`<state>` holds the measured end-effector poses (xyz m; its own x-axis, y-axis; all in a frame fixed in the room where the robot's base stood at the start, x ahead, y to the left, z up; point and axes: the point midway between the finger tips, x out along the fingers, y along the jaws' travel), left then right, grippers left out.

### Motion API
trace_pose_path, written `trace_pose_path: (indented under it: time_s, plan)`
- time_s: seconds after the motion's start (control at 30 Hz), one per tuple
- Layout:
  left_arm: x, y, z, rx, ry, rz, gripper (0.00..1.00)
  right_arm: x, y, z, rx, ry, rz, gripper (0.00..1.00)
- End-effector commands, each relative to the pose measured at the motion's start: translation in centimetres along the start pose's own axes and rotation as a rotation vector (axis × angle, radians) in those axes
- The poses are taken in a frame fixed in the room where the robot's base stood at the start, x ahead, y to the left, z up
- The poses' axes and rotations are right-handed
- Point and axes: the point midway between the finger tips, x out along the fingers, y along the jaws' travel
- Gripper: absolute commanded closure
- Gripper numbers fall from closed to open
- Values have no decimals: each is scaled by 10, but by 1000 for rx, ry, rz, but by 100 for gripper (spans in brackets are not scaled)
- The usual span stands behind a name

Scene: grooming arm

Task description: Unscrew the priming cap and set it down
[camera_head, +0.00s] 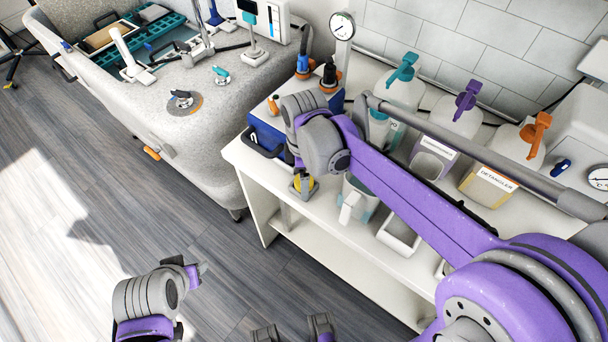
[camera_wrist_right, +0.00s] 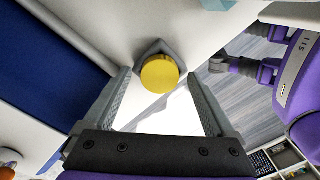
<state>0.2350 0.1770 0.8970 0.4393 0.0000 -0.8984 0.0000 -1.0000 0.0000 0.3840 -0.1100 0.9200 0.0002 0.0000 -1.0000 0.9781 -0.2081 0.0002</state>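The round yellow cap (camera_wrist_right: 160,73) sits on a dark grey pointed fitting (camera_wrist_right: 152,48) at the white counter's edge. My right gripper (camera_wrist_right: 157,79) is open. Its two fingers stand on either side of the cap in the wrist view, with a gap on each side, and hold nothing. My left gripper (camera_head: 195,271) is at the lower left of the head view, over the floor and far from the cap. Its fingers are too hidden to judge.
The blue box (camera_head: 265,134) stands left of the cap. A grey tub (camera_head: 215,150) is at upper left.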

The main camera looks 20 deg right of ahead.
Motion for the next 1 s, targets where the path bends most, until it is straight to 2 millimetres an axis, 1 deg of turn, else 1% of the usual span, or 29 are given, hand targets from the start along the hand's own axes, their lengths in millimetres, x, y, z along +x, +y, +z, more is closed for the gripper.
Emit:
trace_pose_path:
  time_s: [0.23, 0.33, 0.47, 0.6, 0.7, 0.8, 0.9, 1.0]
  plan:
    - [0, 0, 0, 0, 0, 0, 50, -1, 0, 0, 0, 0, 0, 10]
    - [-1, 0, -1, 0, 0, 0, 50, -8, 0, 0, 0, 0, 0, 10]
    - [-3, 0, -2, 0, 2, 0, 50, -28, 0, 0, 0, 0, 0, 10]
    - [-5, 0, -4, 0, 3, 0, 50, -58, 0, 0, 0, 0, 0, 10]
    - [-6, 0, -5, 0, 4, 0, 50, -78, 0, 0, 0, 0, 0, 10]
    - [-7, 0, -6, 0, 4, 0, 50, -93, 0, 0, 0, 0, 0, 10]
    - [-8, 0, -7, 0, 5, 0, 50, -103, 0, 0, 0, 0, 0, 10]
    - [-8, 0, -7, 0, 5, 0, 50, -108, 0, 0, 0, 0, 0, 10]
